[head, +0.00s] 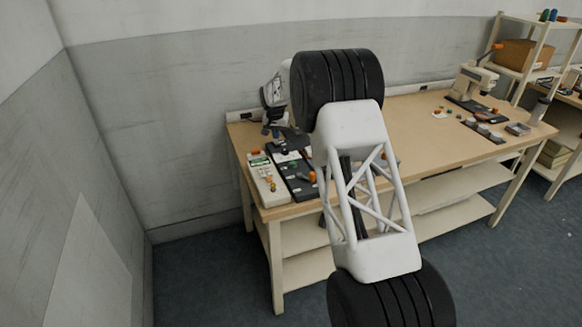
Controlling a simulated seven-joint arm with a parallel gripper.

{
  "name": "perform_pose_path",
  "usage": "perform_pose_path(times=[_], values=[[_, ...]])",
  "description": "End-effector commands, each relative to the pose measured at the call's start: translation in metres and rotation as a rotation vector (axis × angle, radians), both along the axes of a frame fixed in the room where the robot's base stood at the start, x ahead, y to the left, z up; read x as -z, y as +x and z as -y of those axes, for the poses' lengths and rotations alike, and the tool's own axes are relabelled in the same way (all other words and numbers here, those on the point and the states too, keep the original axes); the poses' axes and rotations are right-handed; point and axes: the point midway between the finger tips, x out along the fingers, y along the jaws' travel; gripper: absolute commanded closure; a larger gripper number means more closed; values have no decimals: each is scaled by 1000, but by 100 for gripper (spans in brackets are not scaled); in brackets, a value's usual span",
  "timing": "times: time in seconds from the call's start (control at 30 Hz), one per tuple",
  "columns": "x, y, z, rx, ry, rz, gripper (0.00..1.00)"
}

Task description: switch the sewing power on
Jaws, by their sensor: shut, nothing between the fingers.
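A pale control box (267,181) with a small green patch near its far end and small coloured controls lies at the left front corner of the wooden workbench (420,118). Which control is the sewing power switch is too small to tell. My gripper (271,131) is at the bench's left back, beyond the far end of the control box. It points down, is shut and appears empty. Whether its tips touch anything cannot be told. My own arm crosses the middle of the view and hides part of the bench.
A dark tray (296,178) with small parts lies right of the control box. A white machine (472,80) stands at the bench's right back, with small dark trays before it. Shelving (537,52) stands at far right. The bench's middle right is clear.

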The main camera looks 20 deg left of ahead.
Motion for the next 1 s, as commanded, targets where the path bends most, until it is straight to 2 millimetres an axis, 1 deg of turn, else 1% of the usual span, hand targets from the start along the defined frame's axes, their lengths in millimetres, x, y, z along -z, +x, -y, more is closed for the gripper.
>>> perform_pose_path(times=[1.0], values=[[10,0,0,0,0,0,100]])
